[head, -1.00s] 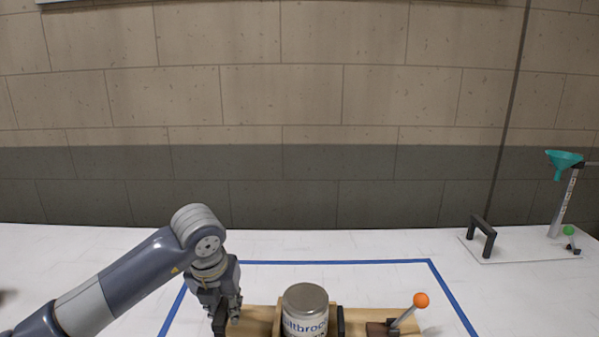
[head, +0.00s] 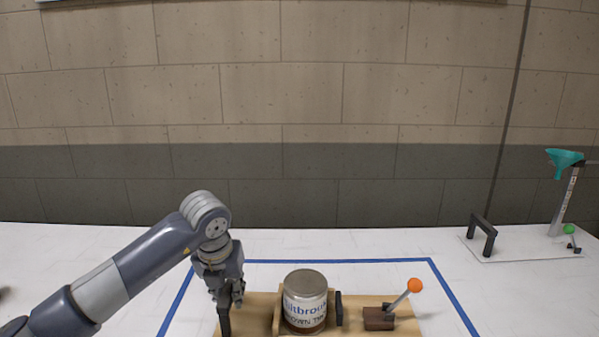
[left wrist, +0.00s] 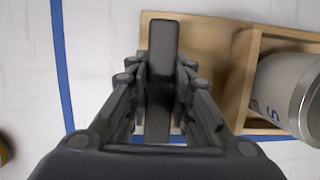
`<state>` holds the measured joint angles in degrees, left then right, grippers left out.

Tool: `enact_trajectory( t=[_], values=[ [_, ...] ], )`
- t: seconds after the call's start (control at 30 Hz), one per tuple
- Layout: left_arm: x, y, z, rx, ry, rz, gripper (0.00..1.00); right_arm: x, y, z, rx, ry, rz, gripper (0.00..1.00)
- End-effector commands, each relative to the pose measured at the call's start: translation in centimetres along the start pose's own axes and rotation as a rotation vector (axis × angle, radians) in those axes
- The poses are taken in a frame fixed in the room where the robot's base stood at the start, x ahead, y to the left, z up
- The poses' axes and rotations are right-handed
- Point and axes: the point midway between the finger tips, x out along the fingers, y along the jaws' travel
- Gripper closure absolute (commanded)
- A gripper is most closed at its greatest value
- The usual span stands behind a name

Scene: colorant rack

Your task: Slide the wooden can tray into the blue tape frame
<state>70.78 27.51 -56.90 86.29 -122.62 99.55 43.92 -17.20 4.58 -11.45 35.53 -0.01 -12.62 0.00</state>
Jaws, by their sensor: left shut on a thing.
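The wooden can tray (head: 262,306) sits on the white table, between the left and right lines of the blue tape frame (head: 340,262), with a gap to the far line. Its near edge is cut off by the picture. A labelled can (head: 305,302) stands upright in its wooden holder. My left gripper (head: 230,297) is shut on the black handle (head: 224,323) at the tray's left end. The left wrist view shows the handle (left wrist: 162,60) between the fingers, the tray's bare wood (left wrist: 205,50) and the tape (left wrist: 62,65) to the left. My right gripper is out of view.
A lever with an orange ball (head: 414,285) stands on a brown block (head: 378,318) at the tray's right. A board with a black handle (head: 482,233) and a teal funnel stand (head: 565,160) are at the far right. Table is clear beyond the frame.

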Motion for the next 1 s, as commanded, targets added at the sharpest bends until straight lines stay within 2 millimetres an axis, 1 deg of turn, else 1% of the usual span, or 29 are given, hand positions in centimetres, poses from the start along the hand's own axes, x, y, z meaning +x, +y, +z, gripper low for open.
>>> enact_trajectory(
  t=[0.27,1.0],
  values=[
    [0.1,0.1,0.5,-0.004,-0.002,0.0,1.0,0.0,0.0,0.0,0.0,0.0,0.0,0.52],
    [1.2,0.2,4.2,-0.004,-0.003,0.0,1.0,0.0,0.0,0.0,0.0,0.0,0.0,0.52]
  ],
)
